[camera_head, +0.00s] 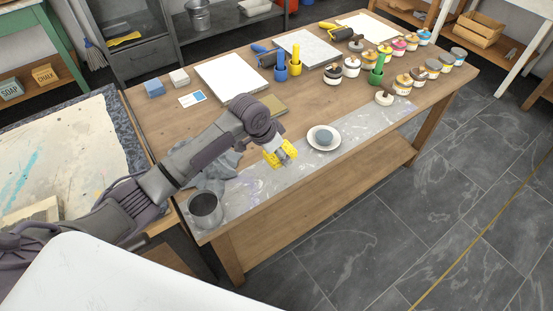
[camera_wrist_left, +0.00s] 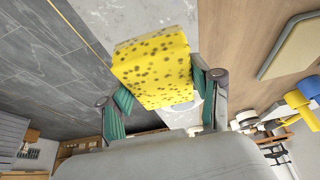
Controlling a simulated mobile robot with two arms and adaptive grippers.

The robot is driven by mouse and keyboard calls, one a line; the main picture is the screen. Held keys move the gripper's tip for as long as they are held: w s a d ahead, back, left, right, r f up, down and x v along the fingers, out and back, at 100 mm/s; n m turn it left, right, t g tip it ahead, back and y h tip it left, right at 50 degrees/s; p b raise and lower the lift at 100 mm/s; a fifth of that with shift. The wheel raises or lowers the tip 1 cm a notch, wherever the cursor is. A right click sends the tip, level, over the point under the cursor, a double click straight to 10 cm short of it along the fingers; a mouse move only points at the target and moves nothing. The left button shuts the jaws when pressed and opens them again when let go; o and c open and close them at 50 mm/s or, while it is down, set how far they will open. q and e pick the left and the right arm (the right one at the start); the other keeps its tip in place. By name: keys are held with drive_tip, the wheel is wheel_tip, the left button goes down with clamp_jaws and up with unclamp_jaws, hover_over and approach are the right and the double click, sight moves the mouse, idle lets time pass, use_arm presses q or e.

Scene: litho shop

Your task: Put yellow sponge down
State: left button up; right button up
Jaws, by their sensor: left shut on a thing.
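The yellow sponge (camera_head: 279,151) is held in my left gripper (camera_head: 284,155), over the grey, paint-smeared strip along the table's front edge. In the left wrist view the speckled sponge (camera_wrist_left: 155,68) sits between the two green-padded fingers of my left gripper (camera_wrist_left: 160,100). I cannot tell how high it is above the table. My right gripper is not in view.
A white saucer with a grey-blue item (camera_head: 324,138) is right of the sponge. A grey metal pot (camera_head: 205,209) and a grey cloth (camera_head: 212,165) lie left. Paint jars (camera_head: 404,82) line the back right. The strip (camera_head: 255,185) has bare room.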

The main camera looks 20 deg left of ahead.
sight(276, 160)
use_arm(q)
drive_tip(key=shift+w+a+f, duration=0.4)
drive_tip(key=shift+a, duration=0.1)
wheel_tip(276, 160, down, 3)
drive_tip(key=shift+f, duration=0.45)
drive_tip(key=shift+f, duration=0.15)
drive_tip(key=o, duration=1)
drive_tip(key=shift+r, duration=0.2)
drive_tip(key=v, duration=1.2)
drive_tip(key=shift+p, duration=0.3)
